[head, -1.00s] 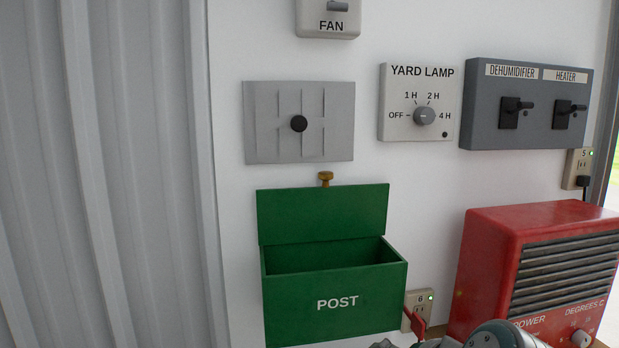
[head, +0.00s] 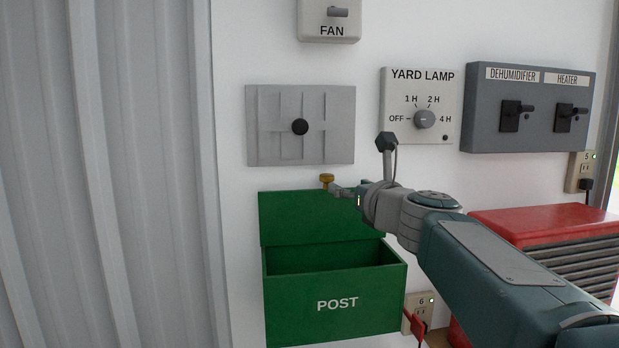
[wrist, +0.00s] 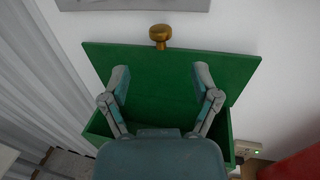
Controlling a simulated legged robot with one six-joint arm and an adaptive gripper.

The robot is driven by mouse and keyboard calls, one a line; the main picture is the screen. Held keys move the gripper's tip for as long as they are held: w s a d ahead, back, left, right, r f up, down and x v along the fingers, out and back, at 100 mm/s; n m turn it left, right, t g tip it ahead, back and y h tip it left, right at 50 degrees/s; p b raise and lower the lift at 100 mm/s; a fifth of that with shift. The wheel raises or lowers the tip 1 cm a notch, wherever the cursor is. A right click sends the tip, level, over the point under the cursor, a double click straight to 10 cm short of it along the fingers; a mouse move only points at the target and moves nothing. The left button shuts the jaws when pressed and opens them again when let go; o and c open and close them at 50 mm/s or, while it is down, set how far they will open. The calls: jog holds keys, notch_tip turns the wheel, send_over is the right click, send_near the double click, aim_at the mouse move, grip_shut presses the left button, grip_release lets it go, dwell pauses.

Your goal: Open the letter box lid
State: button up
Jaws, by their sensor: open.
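The green letter box (head: 335,303), marked POST, is fixed to the white wall, low in the middle of the head view. Its lid (head: 290,217) stands raised against the wall, and the box's top is open. A brass knob (head: 327,181) is at the lid's upper edge. My gripper (head: 347,191) is in front of the lid's upper right part, near the knob. In the wrist view my gripper (wrist: 161,74) is open and empty, its fingers apart before the lid (wrist: 160,62), with the knob (wrist: 160,36) beyond the fingertips. Contact with the lid cannot be told.
A grey panel with a black knob (head: 300,127) is above the box. The yard lamp dial (head: 424,119) and a grey switch panel (head: 530,135) are to the right. A red heater (head: 545,220) stands partly behind my arm. An outlet (head: 427,300) is beside the box.

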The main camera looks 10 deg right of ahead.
aim_at(330, 178)
jog(key=x, duration=0.9)
jog(key=shift+w, duration=0.2)
grip_shut()
jog(key=shift+s+f, duration=0.1)
jog(key=shift+s, duration=0.05)
